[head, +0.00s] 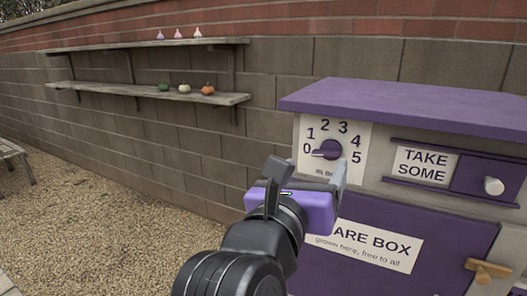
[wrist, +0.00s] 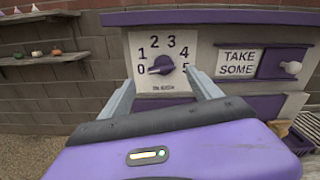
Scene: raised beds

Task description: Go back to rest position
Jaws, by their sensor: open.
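My gripper (wrist: 162,92) is open and empty, with its two grey fingers pointing at the white dial plate on the purple-roofed share box. It also shows in the head view (head: 335,177), in front of the box. The purple dial knob (wrist: 161,65) sits between and beyond the fingertips in the wrist view, and its pointer is toward 0. In the head view the knob (head: 328,149) also points left toward 0. The fingers look apart from the knob. My gripper's body hides the lower edge of the dial plate in the head view.
The share box (head: 385,222) has a purple door with a wooden latch (head: 487,270), and a "TAKE SOME" slider panel with a white knob (head: 494,186). Two wall shelves (head: 150,92) hold small pumpkins and bulbs. Gravel ground (head: 110,220) at left is open. A bench (head: 14,158) stands at far left.

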